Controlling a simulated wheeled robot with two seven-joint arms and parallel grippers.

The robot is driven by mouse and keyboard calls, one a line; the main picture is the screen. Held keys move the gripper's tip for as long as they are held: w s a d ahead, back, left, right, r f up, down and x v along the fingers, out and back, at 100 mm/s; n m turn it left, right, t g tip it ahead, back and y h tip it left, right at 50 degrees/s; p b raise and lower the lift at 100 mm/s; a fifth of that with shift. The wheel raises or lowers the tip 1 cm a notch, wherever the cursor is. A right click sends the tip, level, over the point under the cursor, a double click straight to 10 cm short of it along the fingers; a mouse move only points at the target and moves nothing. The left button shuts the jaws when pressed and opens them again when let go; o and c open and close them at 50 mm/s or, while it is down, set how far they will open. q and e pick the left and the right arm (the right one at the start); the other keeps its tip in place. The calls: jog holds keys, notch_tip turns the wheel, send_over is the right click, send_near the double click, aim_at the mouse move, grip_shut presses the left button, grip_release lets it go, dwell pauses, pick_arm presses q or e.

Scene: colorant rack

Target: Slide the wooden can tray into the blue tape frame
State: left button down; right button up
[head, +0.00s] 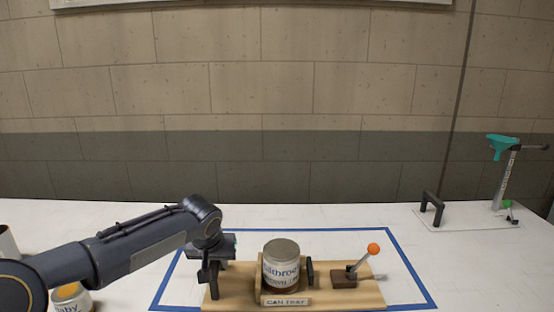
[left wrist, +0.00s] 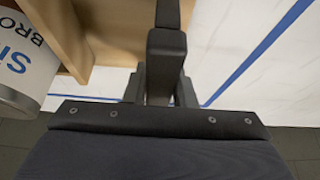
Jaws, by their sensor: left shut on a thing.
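The wooden can tray (head: 232,291) lies on the white table, at the bottom of the head view, with a "CAN TRAY" label on its front. It lies between the left and right lines of the blue tape frame (head: 408,268). Its front edge reaches the frame's front line and hides the line's middle part. A labelled can (head: 281,268) stands upright in a holder on the tray. My left gripper (head: 209,274) is shut on a dark handle at the tray's left end. The handle also shows in the left wrist view (left wrist: 166,55). My right gripper is out of view.
An orange-knobbed lever (head: 362,257) rises from the tray's right part. A plate with a black handle (head: 431,208) and a teal-topped stand (head: 503,165) are at the far right. Another can (head: 71,299) is at front left. The table behind the tray is clear.

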pick_arm(q)
jog(key=shift+w+r+p, duration=0.1)
jog(key=shift+w+p, duration=0.6)
jog(key=shift+w, duration=0.5)
jog(key=shift+w, duration=0.1)
jog(key=shift+w+r+p, duration=0.1)
jog(key=shift+w+p, duration=0.1)
jog(key=shift+p, duration=0.1)
jog(key=shift+w+p, duration=2.2)
jog(key=shift+w, duration=0.55)
